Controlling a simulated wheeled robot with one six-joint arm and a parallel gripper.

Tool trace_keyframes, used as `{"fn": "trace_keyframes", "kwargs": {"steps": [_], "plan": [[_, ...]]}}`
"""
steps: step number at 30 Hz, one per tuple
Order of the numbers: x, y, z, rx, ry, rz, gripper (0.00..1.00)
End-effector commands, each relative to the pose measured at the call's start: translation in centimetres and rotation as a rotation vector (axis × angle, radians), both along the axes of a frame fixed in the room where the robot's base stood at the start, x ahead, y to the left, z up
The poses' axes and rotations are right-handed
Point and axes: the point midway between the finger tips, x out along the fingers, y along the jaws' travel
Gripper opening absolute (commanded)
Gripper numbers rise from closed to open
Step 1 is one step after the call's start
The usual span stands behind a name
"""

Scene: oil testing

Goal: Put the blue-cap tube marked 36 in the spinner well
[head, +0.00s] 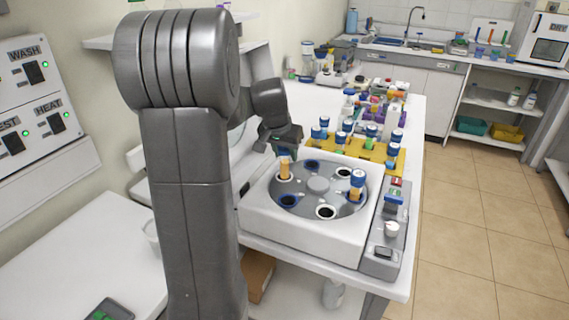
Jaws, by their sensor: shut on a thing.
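The spinner is a white box (300,233) with a round grey rotor holding several wells, some blue-rimmed and some white-rimmed. My gripper (284,151) is over the rotor's back left side, shut on a tube with an amber body (285,169). Another amber tube with a blue cap (357,178) stands in a well on the rotor's right. Empty wells include a blue-rimmed one (288,201) and a white-rimmed one (326,212).
A yellow rack (383,158) with several blue-cap tubes stands behind the spinner, with more racks and bottles beyond it. A grey control panel (377,267) with buttons and a knob adjoins the spinner's right side. The tiled floor to the right is clear.

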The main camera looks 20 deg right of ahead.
Motion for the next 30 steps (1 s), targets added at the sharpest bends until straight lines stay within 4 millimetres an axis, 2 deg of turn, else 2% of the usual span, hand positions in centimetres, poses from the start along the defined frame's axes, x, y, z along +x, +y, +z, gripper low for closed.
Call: {"fn": "trace_keyframes", "kwargs": {"steps": [8, 19, 20, 22, 30], "plan": [[0.0, 0.0, -3.4, 0.001, 0.002, 0.001, 0.09], [0.0, 0.0, -4.0, -0.001, -0.001, 0.000, 0.09], [0.0, 0.0, -3.9, -0.001, -0.001, 0.000, 0.42], [0.0, 0.0, -3.8, -0.001, -0.001, 0.000, 0.56], [0.0, 0.0, -3.8, -0.001, -0.001, 0.000, 0.58]]}}
